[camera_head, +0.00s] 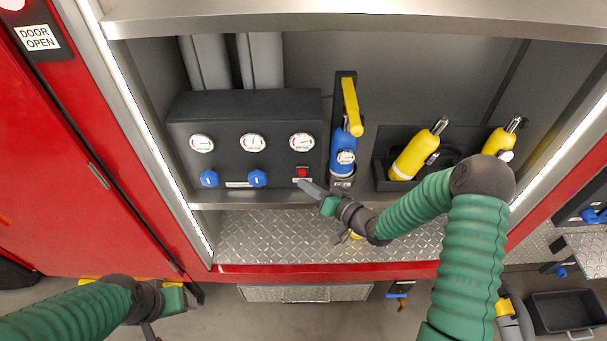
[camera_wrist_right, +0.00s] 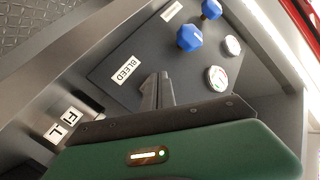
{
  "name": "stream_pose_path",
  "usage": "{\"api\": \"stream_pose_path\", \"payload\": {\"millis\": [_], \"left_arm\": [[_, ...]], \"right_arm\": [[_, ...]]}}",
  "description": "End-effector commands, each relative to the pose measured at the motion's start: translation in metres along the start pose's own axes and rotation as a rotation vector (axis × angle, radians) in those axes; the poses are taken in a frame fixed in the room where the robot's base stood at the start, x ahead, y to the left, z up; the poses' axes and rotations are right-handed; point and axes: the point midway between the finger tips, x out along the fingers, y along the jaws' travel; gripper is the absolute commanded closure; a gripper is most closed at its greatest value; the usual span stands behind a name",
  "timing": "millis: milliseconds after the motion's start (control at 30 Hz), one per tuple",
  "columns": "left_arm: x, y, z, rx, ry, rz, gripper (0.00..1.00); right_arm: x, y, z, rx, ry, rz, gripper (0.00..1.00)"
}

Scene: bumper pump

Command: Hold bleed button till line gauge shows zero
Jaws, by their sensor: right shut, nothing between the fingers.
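A dark control panel (camera_head: 225,112) in the red vehicle's compartment carries a row of white gauges, the right one (camera_head: 302,142) above a red button (camera_head: 303,172). The needles are too small to read, and I cannot tell which gauge is the line gauge. My right gripper (camera_head: 304,186) is shut and empty, its tips just below the button. In the right wrist view its fingers (camera_wrist_right: 157,90) lie over the panel beside the BLEED label (camera_wrist_right: 124,71); the button is hidden there, so contact cannot be told. My left gripper (camera_head: 150,331) is at the lower left, away from the panel.
Two blue knobs (camera_head: 209,178) sit on the panel's left part. A blue cylinder with a yellow handle (camera_head: 351,105) stands right of it, then yellow cylinders (camera_head: 414,155). A tread-plate shelf (camera_head: 265,235) lies below. A black crate (camera_head: 565,313) is on the floor at right.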

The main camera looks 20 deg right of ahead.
Motion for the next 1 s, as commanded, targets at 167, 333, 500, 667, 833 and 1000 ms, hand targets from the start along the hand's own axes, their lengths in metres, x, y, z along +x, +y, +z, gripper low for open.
{"api": "stream_pose_path", "payload": {"millis": [167, 333, 500, 667, 833, 1000], "left_arm": [[0.0000, -0.0001, 0.0000, 0.000, 0.000, 0.000, 0.31], [0.0000, -0.0001, 0.0000, 0.000, 0.000, 0.000, 0.31], [0.0000, -0.0001, 0.0000, 0.000, 0.000, 0.000, 0.31], [0.0000, -0.0001, 0.0000, 0.000, 0.000, 0.000, 0.31], [0.0002, -0.0001, 0.0001, 0.000, 0.000, 0.000, 0.31], [0.0001, -0.0001, 0.0001, 0.000, 0.000, 0.000, 0.31]], "right_arm": [[0.0004, -0.0009, 0.0003, 0.000, -0.001, 0.000, 1.00], [0.0001, -0.0002, 0.0000, 0.000, 0.000, 0.000, 1.00], [0.0000, -0.0001, 0.0000, 0.000, 0.000, 0.000, 1.00], [0.0007, 0.0003, -0.0008, 0.000, 0.000, 0.000, 1.00], [0.0044, 0.0025, -0.0048, 0.000, 0.000, -0.001, 1.00], [0.0048, 0.0029, -0.0053, 0.000, 0.000, -0.001, 1.00]]}}
